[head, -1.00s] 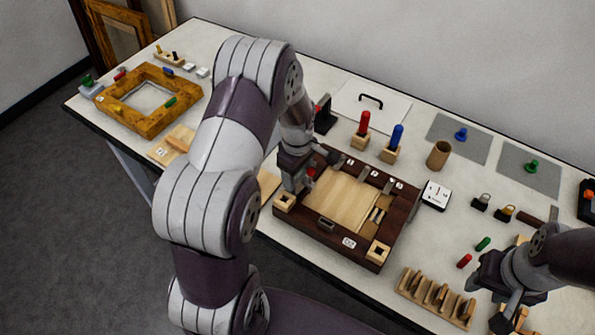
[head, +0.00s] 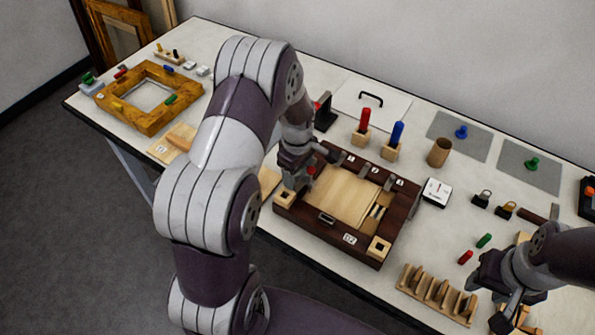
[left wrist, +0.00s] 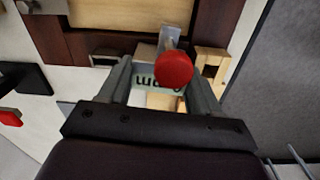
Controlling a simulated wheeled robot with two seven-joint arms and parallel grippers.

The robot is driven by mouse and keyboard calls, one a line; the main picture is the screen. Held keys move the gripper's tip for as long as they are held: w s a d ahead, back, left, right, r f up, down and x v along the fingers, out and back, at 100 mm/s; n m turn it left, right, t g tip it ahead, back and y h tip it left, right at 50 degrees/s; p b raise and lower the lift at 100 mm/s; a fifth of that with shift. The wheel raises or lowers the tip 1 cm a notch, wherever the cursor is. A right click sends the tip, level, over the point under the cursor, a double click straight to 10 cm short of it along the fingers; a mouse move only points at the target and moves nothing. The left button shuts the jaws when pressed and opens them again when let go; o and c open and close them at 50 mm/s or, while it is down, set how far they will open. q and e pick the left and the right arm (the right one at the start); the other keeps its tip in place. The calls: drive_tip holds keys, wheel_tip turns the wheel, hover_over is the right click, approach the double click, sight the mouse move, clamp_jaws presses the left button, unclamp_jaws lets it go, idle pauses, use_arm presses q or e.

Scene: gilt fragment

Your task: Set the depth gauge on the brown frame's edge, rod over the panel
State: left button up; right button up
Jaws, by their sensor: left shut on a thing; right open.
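The dark brown frame (head: 318,232) lies on the table with a pale wooden panel (head: 340,195) inside it. My left gripper (head: 303,175) is over the frame's left side. In the left wrist view the gauge's pale body (left wrist: 147,80) with "mm" lettering sits between the fingers, with the red knob (left wrist: 173,70) in front. The rod's tip is hidden, and I cannot tell whether the gauge touches the frame. My right gripper (head: 508,310) is open and empty at the lower right.
Red (head: 364,122) and blue (head: 396,136) handled tools stand in blocks behind the frame. A white dial box (head: 435,192) is right of it, and a slotted wooden rack (head: 438,295) in front right. An ochre frame (head: 145,122) lies at the far left.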

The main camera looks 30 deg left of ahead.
use_arm(q)
drive_tip(key=shift+s+d+f, duration=0.15)
drive_tip(key=shift+s+f, duration=0.35)
drive_tip(key=shift+f, duration=0.2)
drive_tip(key=o, duration=1.2)
drive_tip(key=shift+w+d+f, duration=0.1)
drive_tip(key=shift+w, duration=0.1)
drive_tip(key=shift+s, duration=0.1)
drive_tip(key=shift+r+p, duration=0.6)
drive_tip(key=shift+r, duration=0.05)
wheel_tip(320, 180, up, 12)
drive_tip(key=p, duration=1)
drive_tip(key=shift+w+a+r, duration=0.15)
drive_tip(key=shift+w+a, duration=0.15)
drive_tip(key=shift+w, duration=0.15)
